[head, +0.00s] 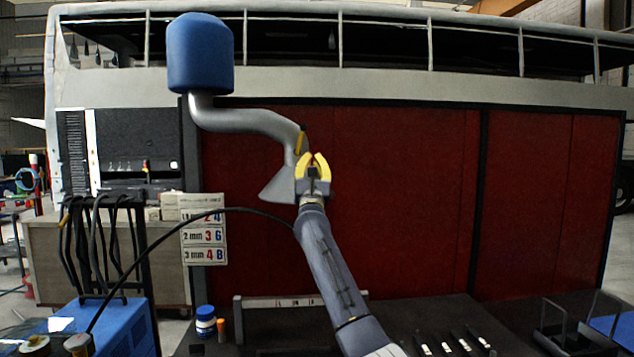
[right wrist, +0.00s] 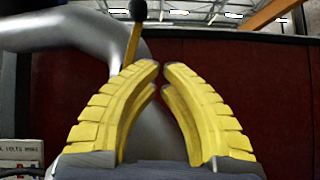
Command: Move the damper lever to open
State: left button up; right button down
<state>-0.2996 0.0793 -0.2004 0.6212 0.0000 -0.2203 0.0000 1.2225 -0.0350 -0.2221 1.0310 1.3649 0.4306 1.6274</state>
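The damper lever (head: 300,141) is a short yellow bar on the grey extraction duct (head: 243,119), just above the hood. In the right wrist view the lever (right wrist: 132,42) stands nearly upright with a black ball knob (right wrist: 138,10). Its lower end is hidden behind the left yellow finger. My right gripper (head: 314,156) is just below and right of the lever in the head view. Its curved yellow fingertips (right wrist: 161,67) are drawn nearly together, with a narrow gap and nothing between them. I cannot tell whether a finger touches the lever. My left gripper is not in view.
A blue filter unit (head: 200,55) tops the duct, and a flared grey hood (head: 278,187) hangs at its end. Dark red panels (head: 400,190) stand behind. A sign with numbers (head: 204,243) hangs at left. A dark bench (head: 400,315) holds several small tools.

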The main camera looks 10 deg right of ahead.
jog(key=d+v, duration=0.1)
jog(key=v, duration=0.7)
jog(key=shift+s+d, duration=0.3)
jog(key=shift+d, duration=0.1)
jog(key=shift+f, duration=0.1)
